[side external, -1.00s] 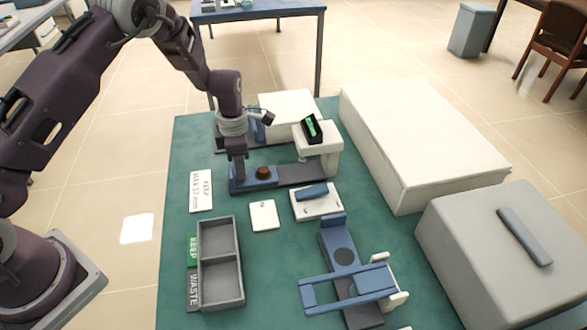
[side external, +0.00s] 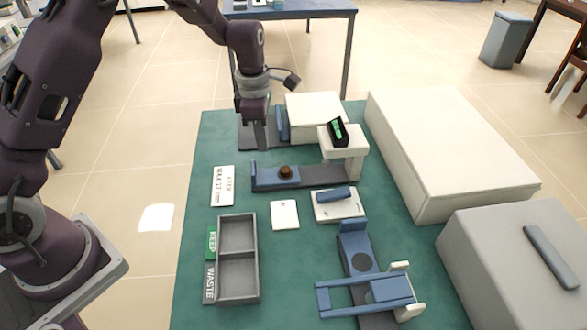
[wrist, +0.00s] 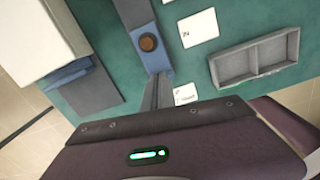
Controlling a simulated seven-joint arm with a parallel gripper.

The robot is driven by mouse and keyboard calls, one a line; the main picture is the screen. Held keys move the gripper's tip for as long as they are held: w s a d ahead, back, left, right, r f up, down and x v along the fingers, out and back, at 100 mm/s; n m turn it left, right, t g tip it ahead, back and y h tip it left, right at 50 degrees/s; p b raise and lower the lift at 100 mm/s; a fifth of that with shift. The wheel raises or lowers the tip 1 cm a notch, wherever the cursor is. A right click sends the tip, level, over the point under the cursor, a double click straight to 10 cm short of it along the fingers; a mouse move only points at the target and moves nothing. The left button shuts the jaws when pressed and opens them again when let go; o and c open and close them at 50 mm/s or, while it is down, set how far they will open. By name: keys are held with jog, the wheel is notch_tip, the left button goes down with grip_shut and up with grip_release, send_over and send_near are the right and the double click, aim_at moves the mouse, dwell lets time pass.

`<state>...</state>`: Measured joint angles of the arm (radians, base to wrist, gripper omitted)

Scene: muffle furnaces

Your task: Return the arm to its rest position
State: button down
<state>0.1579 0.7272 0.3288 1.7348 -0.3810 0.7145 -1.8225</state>
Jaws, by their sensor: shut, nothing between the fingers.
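My gripper (side external: 259,135) points down, shut and empty, above the back left of the green mat (side external: 190,240). In the side view it hangs just behind the blue-and-grey fixture (side external: 320,177), which holds a small brown round piece (side external: 285,171). In the wrist view the shut fingers (wrist: 157,92) show at the bottom middle, with the brown piece (wrist: 148,43) above them in the picture. I cannot tell the exact height of the fingertips above the fixture.
A white gauge with a dark display (side external: 338,131) stands behind the fixture's right part. A grey two-compartment tray (side external: 257,262) lies at front left. A long white box (side external: 445,150) and a grey box (side external: 515,265) stand right.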

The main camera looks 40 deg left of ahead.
jog(key=s+d+r+m+t+h, duration=0.1)
jog(key=s+r+m, duration=0.5)
jog(key=r, duration=0.3)
jog(key=s+d+r+m+t, duration=0.1)
jog(key=s+r+m, duration=0.5)
jog(key=r, duration=0.3)
jog(key=s+r+m+t+y, duration=0.1)
jog(key=s+r+m+t, duration=0.1)
jog(key=s+m, duration=1.1)
jog(key=s+t, duration=0.1)
jog(key=s, duration=0.3)
jog(key=shift+s+r, duration=0.15)
jog(key=shift+s, duration=0.05)
